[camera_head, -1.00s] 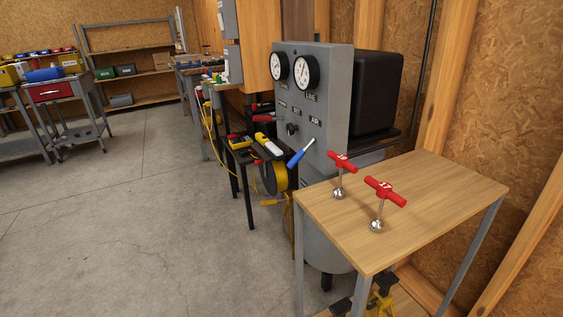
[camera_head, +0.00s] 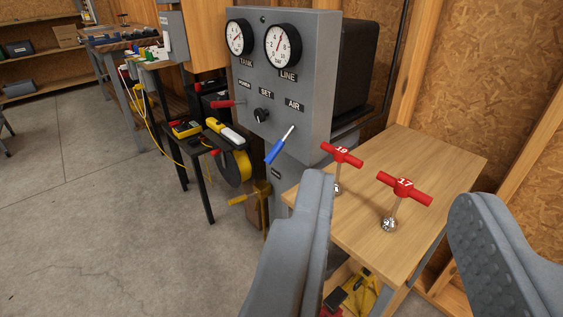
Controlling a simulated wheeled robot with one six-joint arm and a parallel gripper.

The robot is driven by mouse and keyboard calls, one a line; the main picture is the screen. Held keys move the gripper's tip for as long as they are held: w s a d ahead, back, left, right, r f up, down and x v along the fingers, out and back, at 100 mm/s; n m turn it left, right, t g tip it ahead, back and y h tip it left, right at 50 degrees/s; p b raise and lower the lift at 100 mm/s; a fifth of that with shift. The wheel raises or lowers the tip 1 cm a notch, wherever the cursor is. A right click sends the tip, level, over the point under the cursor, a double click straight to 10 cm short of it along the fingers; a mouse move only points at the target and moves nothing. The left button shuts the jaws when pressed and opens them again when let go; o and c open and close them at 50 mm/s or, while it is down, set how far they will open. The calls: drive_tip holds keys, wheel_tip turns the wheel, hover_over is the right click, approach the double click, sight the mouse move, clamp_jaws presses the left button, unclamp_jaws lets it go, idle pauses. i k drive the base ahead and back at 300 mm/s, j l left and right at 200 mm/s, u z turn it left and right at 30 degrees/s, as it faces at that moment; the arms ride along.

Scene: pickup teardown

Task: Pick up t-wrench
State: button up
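Two t-wrenches with red T-handles stand upright on a wooden-topped table (camera_head: 436,160). The nearer t-wrench marked 17 (camera_head: 404,189) is at the right, with its shiny round socket end on the tabletop. The t-wrench marked 19 (camera_head: 342,155) stands to its left and a little farther back, its lower end partly hidden by my left finger. My gripper (camera_head: 400,240) is open and empty, its grey fingers wide apart at the front of the view. In the picture both wrenches appear above the gap, ahead of the fingers and not touched by them.
A grey gauge panel (camera_head: 300,110) with two dials and a blue-handled lever (camera_head: 278,148) stands close behind and left of the table. A small dark stand with a yellow meter (camera_head: 186,129) and a yellow reel (camera_head: 236,166) is farther left. Open concrete floor lies at left.

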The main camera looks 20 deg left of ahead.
sight(340, 154)
drive_tip(key=i+j, duration=0.2)
drive_tip(key=j, duration=0.15)
drive_tip(key=i+j, duration=0.15)
drive_tip(key=j, duration=0.15)
drive_tip(key=i+j, duration=0.2)
drive_tip(key=j, duration=0.15)
